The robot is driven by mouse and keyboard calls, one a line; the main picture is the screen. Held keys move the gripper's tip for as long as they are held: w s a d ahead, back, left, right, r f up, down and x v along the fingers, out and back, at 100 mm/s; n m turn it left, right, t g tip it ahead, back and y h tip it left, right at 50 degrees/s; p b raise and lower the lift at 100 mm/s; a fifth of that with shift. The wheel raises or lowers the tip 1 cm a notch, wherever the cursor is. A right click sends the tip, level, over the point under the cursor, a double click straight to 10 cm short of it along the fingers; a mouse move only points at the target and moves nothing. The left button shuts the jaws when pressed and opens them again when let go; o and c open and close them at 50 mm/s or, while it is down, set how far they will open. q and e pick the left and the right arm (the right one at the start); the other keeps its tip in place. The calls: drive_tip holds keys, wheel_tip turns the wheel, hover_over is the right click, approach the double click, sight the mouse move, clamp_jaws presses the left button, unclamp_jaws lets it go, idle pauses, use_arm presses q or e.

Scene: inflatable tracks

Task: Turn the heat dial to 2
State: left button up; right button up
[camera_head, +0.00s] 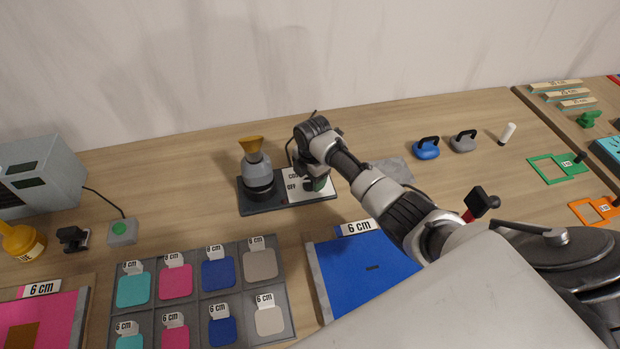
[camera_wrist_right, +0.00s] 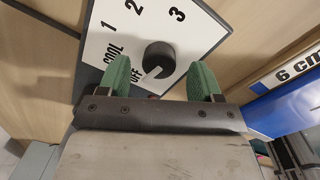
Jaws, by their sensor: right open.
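The heat dial (camera_wrist_right: 158,57) is a dark round knob on a white panel (camera_wrist_right: 208,32) marked COOL, OFF, 1, 2 and 3. Its white pointer is turned toward the OFF mark. My right gripper (camera_wrist_right: 160,80) is open, its two green fingers on either side of the knob, with gaps visible between fingers and knob. In the head view, my right gripper (camera_head: 318,184) is over the panel (camera_head: 290,188) and hides the dial. My left gripper is not in view.
A tray (camera_head: 199,309) of coloured tiles and a blue board (camera_head: 345,285) lie in front of the dial unit. A green button box (camera_head: 122,232) is to the left. Blue (camera_head: 426,152) and grey (camera_head: 464,145) handled weights stand to the right.

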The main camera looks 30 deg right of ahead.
drive_tip(key=shift+f, duration=1)
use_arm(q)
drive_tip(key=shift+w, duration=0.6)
use_arm(e)
drive_tip(key=c, duration=0.9)
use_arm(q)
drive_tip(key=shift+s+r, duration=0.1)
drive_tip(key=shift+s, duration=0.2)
